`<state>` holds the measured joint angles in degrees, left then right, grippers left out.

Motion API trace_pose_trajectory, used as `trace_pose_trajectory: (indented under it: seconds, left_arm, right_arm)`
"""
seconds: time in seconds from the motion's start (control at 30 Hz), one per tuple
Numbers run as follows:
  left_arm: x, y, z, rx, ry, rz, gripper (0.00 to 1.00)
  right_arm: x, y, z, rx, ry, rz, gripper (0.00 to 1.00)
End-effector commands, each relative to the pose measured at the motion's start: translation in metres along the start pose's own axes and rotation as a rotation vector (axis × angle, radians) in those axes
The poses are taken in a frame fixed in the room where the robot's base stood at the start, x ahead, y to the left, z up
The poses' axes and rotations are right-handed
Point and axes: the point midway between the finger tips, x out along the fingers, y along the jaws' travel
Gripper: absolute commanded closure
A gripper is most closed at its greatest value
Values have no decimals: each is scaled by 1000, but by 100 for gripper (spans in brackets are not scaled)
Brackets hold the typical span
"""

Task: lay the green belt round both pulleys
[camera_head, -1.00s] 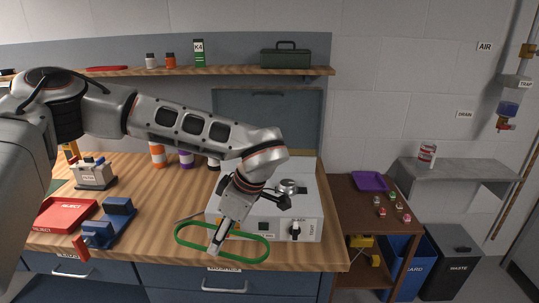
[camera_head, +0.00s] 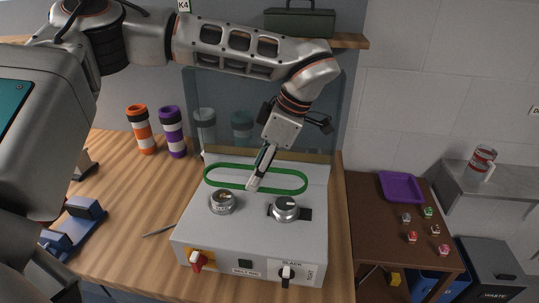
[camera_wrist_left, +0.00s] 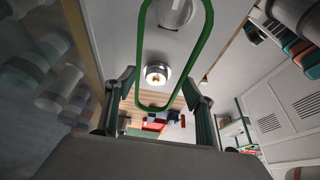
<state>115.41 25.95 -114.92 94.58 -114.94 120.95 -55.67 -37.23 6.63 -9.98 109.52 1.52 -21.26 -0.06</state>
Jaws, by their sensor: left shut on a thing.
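The left pulley (camera_head: 222,202) and right pulley (camera_head: 285,208) are round metal discs on the machine's top, and the belt is around neither. In the left wrist view the belt (camera_wrist_left: 205,42) stretches away from the fingers, with a round metal pulley (camera_wrist_left: 157,73) below. My right gripper is not in view.
Orange (camera_head: 140,128) and purple (camera_head: 172,131) striped cylinders stand at the left. A purple tray (camera_head: 401,187) lies on the brown side table.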

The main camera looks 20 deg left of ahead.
Motion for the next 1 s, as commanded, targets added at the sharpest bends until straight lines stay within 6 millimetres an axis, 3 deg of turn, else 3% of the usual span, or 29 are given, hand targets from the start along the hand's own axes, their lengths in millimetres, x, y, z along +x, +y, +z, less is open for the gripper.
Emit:
trace_pose_trajectory:
  seconds: [0.47, 1.0]
  left_arm:
    - [-1, 0, 1, 1, -3, 0, 68]
    - [32, 0, 14, 3, -2, -1, 68]
  right_arm:
    - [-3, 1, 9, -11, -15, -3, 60]
    - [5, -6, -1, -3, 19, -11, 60]
